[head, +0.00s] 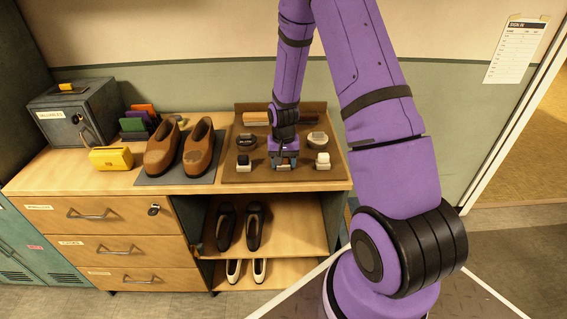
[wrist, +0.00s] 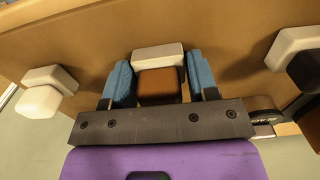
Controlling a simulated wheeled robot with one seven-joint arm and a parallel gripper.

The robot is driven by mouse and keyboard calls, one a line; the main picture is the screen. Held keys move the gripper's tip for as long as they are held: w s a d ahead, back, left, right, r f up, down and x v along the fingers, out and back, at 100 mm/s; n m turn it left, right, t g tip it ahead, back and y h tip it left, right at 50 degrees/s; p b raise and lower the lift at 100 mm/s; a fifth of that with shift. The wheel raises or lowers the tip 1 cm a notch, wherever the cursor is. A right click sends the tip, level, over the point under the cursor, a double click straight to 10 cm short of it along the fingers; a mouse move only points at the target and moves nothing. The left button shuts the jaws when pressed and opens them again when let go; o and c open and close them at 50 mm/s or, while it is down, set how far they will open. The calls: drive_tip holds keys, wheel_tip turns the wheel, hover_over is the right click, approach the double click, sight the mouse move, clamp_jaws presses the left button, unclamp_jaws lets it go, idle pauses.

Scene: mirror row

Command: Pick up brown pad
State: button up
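The brown pad (wrist: 160,82) shows between my gripper's fingers in the wrist view, with a cream block (wrist: 158,57) joined to or right against it. My gripper (wrist: 160,80) points down over the brown tray, with one blue finger on each side of the pad. The fingers look open, with a thin gap at the right finger; whether the left finger touches is unclear. In the head view my gripper (head: 284,163) is low at the tray's front middle, and it mostly hides the pad.
The brown tray (head: 240,178) lies on the wooden counter. A white-and-black pad (head: 243,162) and a white pad (head: 322,161) flank my gripper. Round tins (head: 247,141) and brushes (head: 256,117) sit behind. Brown shoes (head: 198,150) on a grey mat stand left of the tray.

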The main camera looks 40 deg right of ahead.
drive_tip(key=c, duration=0.5)
drive_tip(key=shift+r, duration=0.15)
